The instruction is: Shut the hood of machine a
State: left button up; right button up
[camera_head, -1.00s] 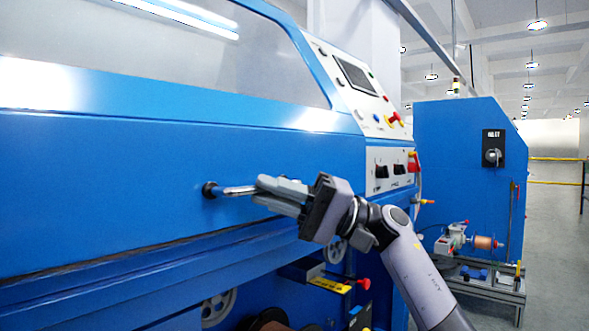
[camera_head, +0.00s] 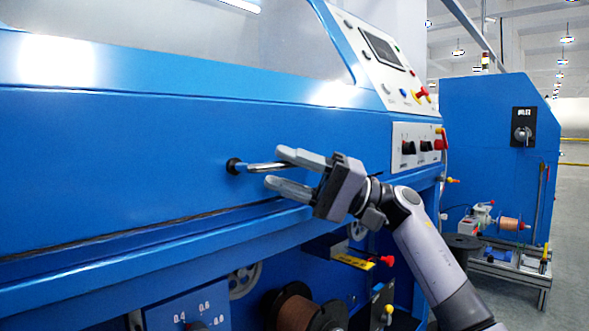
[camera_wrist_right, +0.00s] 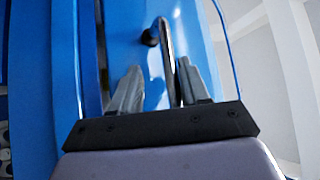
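The blue hood (camera_head: 130,150) of the machine fills the left of the head view, with a clear window along its top. Its lower edge lies close along the blue body, with a thin dark seam between. A metal handle (camera_head: 265,167) sticks out from the hood on a black mount. My right gripper (camera_head: 272,170) is open at the handle, its fingers apart above and below the bar. In the right wrist view the handle bar (camera_wrist_right: 168,60) runs between the two fingers (camera_wrist_right: 158,85), near one of them. My left gripper is not in view.
A control panel (camera_head: 385,60) with a screen and knobs is right of the hood. Below are a copper-wire spool (camera_head: 298,313) and pulleys. Another blue machine (camera_head: 490,140) stands at the right, with open floor (camera_head: 570,220) beside it.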

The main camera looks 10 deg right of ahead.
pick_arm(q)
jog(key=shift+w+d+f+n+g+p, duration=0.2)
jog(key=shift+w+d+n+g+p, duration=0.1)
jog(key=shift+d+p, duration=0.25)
pick_arm(e)
jog(key=v, duration=0.7)
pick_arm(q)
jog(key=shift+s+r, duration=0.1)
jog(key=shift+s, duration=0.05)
pick_arm(e)
jog(key=shift+d, duration=0.1)
